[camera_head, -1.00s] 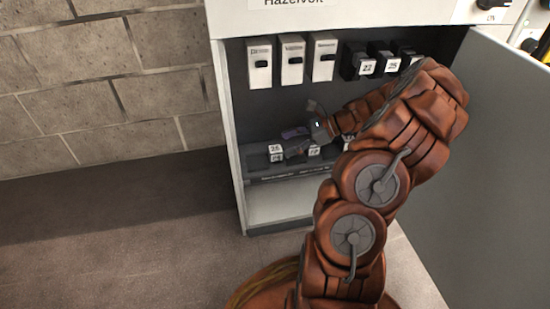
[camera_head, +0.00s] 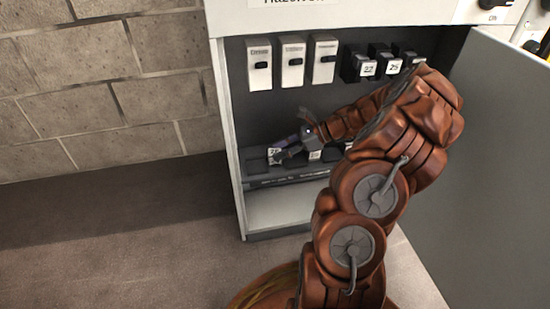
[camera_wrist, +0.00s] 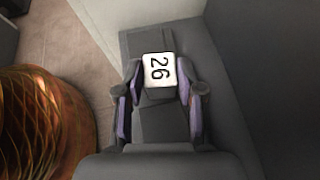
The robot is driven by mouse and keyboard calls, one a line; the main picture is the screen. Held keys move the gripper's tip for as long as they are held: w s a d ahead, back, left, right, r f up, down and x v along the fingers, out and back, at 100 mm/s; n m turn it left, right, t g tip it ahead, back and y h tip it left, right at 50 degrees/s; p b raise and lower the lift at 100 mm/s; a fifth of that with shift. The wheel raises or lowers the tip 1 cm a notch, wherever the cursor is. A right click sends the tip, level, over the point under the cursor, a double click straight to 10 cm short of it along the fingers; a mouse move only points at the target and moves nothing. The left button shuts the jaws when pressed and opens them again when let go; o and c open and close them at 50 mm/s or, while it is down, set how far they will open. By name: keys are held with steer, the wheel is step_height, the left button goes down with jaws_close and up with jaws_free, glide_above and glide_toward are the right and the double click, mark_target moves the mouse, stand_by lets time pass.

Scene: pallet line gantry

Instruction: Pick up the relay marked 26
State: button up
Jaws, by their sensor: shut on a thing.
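The relay marked 26 (camera_wrist: 158,70) shows in the wrist view as a dark block with a white label, on a dark strip in the cabinet. My gripper (camera_wrist: 155,90) has its two purple-padded fingers on either side of it, shut on it. In the head view my gripper (camera_head: 278,156) is low at the left of the cabinet, at the relay row. There the relay (camera_head: 273,153) is partly hidden by the gripper, and its number is hard to read. I cannot tell whether it is lifted off the strip.
The open cabinet (camera_head: 228,120) has white breakers (camera_head: 291,62) and black relays marked 22 (camera_head: 368,68) and 25 (camera_head: 394,66) on its upper row. More relays (camera_head: 314,155) sit low, right of my gripper. The open door (camera_head: 490,170) bounds the right side.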

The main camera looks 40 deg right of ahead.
steer(key=shift+c, duration=1.3)
steer(key=shift+s+r+p, duration=0.1)
steer(key=shift+r+p, duration=0.4)
steer(key=shift+p, duration=0.15)
step_height(320, 180, up, 6)
steer(key=p, duration=0.4)
steer(key=s+a+p, duration=0.2)
steer(key=s+a, duration=0.2)
steer(key=s, duration=0.5)
steer(key=s+a+p, duration=0.3)
steer(key=s, duration=0.6)
steer(key=shift+a+p, duration=0.35)
